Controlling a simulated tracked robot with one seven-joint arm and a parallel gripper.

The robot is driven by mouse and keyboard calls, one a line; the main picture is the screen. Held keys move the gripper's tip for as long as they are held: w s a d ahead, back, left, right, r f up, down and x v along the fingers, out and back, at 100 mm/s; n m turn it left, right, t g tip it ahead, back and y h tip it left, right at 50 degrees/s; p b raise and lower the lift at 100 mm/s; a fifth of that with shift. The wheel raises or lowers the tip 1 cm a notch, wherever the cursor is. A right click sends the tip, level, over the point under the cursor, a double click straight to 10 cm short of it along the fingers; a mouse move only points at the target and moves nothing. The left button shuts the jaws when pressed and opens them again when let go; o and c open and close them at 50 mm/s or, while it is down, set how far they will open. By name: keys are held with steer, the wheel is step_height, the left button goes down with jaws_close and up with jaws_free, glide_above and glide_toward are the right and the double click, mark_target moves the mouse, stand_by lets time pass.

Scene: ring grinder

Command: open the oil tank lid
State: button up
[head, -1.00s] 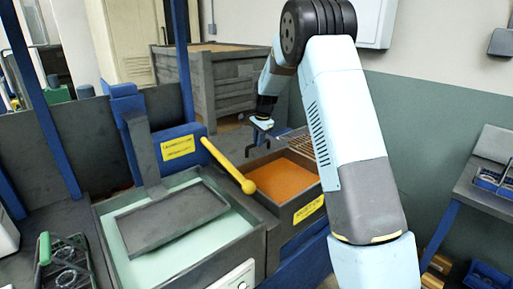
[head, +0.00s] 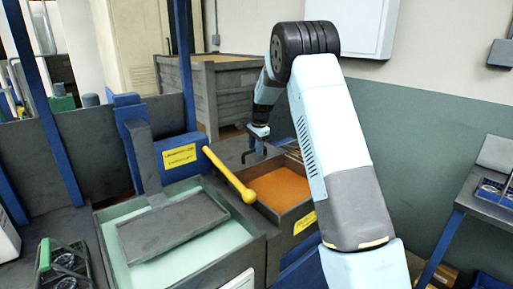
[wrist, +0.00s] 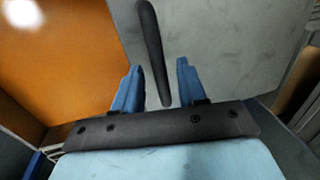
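The oil tank (head: 302,218) holds orange oil (head: 275,188), which also fills the left of the wrist view (wrist: 70,60). A flat grey surface, which looks like the lid (wrist: 225,45), lies beside the oil in the wrist view. A dark bar handle (wrist: 152,50) stands over it, its lower end between my blue fingertips. My gripper (wrist: 155,80) is open, with a gap visible on both sides of the bar. In the head view my gripper (head: 257,142) is above the back of the tank. The lid is hard to make out there.
A yellow-knobbed lever (head: 228,174) projects just left of the oil. A tank of pale green liquid (head: 250,232) with a dark grey plate (head: 172,226) stands further left. A grey wooden crate (head: 215,95) is behind. A side table (head: 490,200) is at the right.

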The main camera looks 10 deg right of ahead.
steer(key=shift+r, duration=0.25)
step_height(320, 180, up, 13)
steer(key=s+d, duration=0.1)
steer(key=s, duration=0.1)
stand_by(0.4)
steer(key=shift+s+d, duration=0.1)
steer(key=shift+s, duration=0.05)
